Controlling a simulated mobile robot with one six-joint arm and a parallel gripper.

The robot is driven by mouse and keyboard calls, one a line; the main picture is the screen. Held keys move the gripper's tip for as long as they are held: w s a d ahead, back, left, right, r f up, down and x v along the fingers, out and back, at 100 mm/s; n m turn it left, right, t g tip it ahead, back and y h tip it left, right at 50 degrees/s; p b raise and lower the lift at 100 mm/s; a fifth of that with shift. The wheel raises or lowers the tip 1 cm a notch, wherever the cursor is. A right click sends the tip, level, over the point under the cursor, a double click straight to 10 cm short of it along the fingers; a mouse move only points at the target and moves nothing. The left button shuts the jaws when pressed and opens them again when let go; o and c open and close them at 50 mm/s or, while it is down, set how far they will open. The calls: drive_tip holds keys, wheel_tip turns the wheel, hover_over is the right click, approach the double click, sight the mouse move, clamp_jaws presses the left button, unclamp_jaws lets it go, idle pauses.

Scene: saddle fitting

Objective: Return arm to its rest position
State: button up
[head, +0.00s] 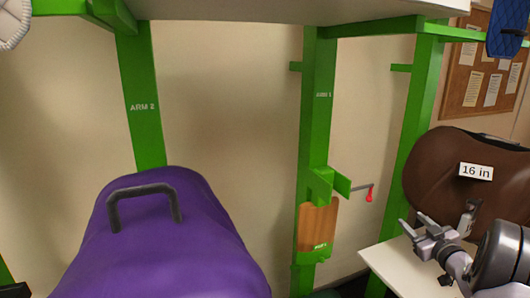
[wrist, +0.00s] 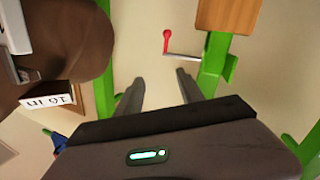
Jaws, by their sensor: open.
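My gripper (head: 421,232) is at the lower right in the head view, in front of the brown saddle and above the white surface. Its two fingers are spread with nothing between them. In the wrist view the gripper (wrist: 158,85) shows as two grey fingers apart, with only wall and part of the green frame beyond them. My arm enters from the lower right corner in the head view.
A brown saddle (head: 430,185) with a "16 in" label sits close by my gripper, over a white table (head: 385,262). A green post (head: 318,130) carries a red-knobbed crank (head: 368,194) and a wooden board (head: 317,228). A purple saddle (head: 160,240) with a black handle fills the lower left.

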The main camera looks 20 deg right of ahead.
drive_tip(key=w+a+r+m+g+h, duration=0.1)
drive_tip(key=w+a+r+m+h, duration=0.1)
drive_tip(key=a+r, duration=0.4)
drive_tip(key=s+a+r+m+g, duration=0.1)
drive_tip(key=a+r+m+g, duration=0.15)
drive_tip(key=a, duration=0.55)
drive_tip(key=s+a+r+m+g, duration=0.1)
drive_tip(key=a+r, duration=0.3)
drive_tip(key=a, duration=0.4)
drive_tip(key=s+a+f+g+y, duration=0.3)
drive_tip(key=s+a+f+y, duration=0.1)
drive_tip(key=s+a, duration=0.9)
drive_tip(key=s+a+f+g+y, duration=0.3)
drive_tip(key=s+a+f+y, duration=0.1)
drive_tip(key=s+a, duration=0.9)
drive_tip(key=a, duration=0.4)
drive_tip(key=shift+a, duration=0.4)
drive_tip(key=shift+w, duration=0.1)
